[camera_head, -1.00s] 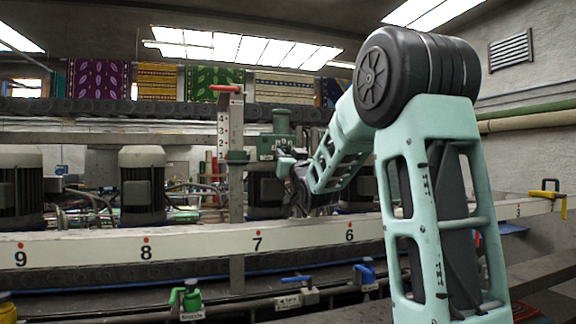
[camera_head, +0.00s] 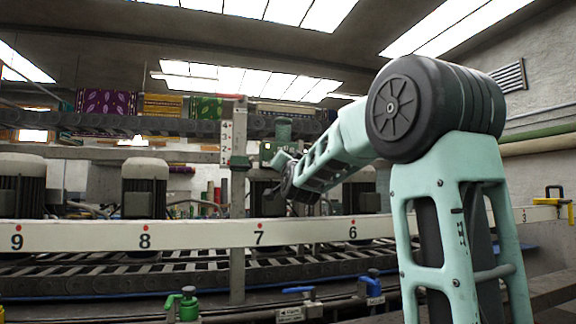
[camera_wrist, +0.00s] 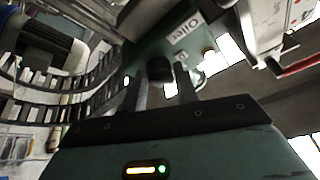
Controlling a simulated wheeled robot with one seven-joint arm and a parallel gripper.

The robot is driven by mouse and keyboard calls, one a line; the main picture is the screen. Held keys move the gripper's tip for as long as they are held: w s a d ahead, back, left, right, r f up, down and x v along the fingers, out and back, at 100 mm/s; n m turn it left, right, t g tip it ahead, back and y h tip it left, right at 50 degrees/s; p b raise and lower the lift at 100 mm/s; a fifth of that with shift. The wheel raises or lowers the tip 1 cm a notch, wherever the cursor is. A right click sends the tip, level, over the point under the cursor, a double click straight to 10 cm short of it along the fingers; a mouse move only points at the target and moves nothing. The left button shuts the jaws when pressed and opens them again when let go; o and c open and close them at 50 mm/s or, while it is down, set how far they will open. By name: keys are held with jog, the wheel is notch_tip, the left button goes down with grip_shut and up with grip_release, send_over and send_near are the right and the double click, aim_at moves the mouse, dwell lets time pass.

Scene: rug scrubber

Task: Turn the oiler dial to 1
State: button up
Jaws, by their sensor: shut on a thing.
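The oiler (camera_head: 283,135) is a green box with a cylinder on top, fixed beside an upright numbered post in the head view. In the wrist view its green face (camera_wrist: 150,42) carries a white label reading "Oiler". A black dial knob (camera_wrist: 160,69) sticks out below the label. My gripper (camera_wrist: 163,88) has a dark finger on either side of the knob and is shut on it. In the head view my gripper (camera_head: 277,172) reaches the oiler from the right and front, and the knob is hidden. The dial's markings cannot be read.
The numbered post (camera_head: 238,140) stands just left of the oiler. A long white rail (camera_head: 200,234) with numbers crosses in front, with grey motors (camera_head: 144,190) behind. A green valve (camera_head: 186,304) and a blue-handled valve (camera_head: 300,291) sit low in front.

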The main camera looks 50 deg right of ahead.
jog(key=shift+d+f, duration=0.1)
jog(key=o, duration=0.9)
jog(key=shift+s, duration=0.1)
jog(key=b+v, duration=0.3)
jog(key=v, duration=0.4)
jog(key=shift+s, duration=0.15)
